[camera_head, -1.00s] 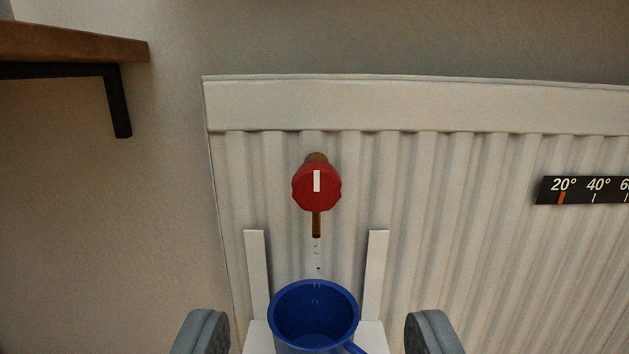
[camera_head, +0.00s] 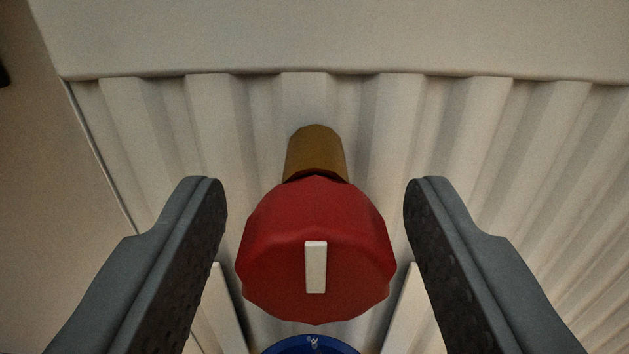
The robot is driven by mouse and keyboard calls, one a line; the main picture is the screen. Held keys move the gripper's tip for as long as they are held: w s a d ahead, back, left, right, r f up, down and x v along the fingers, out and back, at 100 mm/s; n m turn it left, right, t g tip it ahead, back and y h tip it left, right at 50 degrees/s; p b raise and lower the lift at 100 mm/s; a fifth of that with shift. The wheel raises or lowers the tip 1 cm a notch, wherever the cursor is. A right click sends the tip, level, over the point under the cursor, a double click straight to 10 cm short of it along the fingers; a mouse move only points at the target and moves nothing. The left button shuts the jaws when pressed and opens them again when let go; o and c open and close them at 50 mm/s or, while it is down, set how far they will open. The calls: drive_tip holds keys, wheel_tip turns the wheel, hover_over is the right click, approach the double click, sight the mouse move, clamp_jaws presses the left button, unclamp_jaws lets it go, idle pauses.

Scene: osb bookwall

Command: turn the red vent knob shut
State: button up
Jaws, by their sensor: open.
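The red vent knob (camera_head: 270,250) sits at the front of a brass stem (camera_head: 315,152) on the white radiator. Its white mark (camera_head: 316,267) stands upright in the picture. My gripper (camera_head: 315,195) is open, with one finger on each side of the knob. A gap shows between each finger and the knob. The blue cup (camera_head: 312,346) is below the knob, and only its far rim and a bit of its inside show. A small pale spot shows inside the cup. The spout under the knob is hidden.
The ribbed radiator (camera_head: 462,120) fills the background, with its flat top band (camera_head: 330,40) above. White upright strips (camera_head: 222,310) stand below the knob on both sides, close to the fingers. Plain wall (camera_head: 35,200) is at the left.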

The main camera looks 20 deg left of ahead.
drive_tip(key=c, duration=1)
drive_tip(key=shift+o, duration=0.2)
drive_tip(key=shift+m, duration=0.4)
drive_tip(key=m, duration=0.8)
drive_tip(key=shift+a+m, duration=0.1)
drive_tip(key=shift+m, duration=0.2)
drive_tip(key=m, duration=0.4)
drive_tip(key=shift+r, duration=0.1)
drive_tip(key=shift+m, duration=2.2)
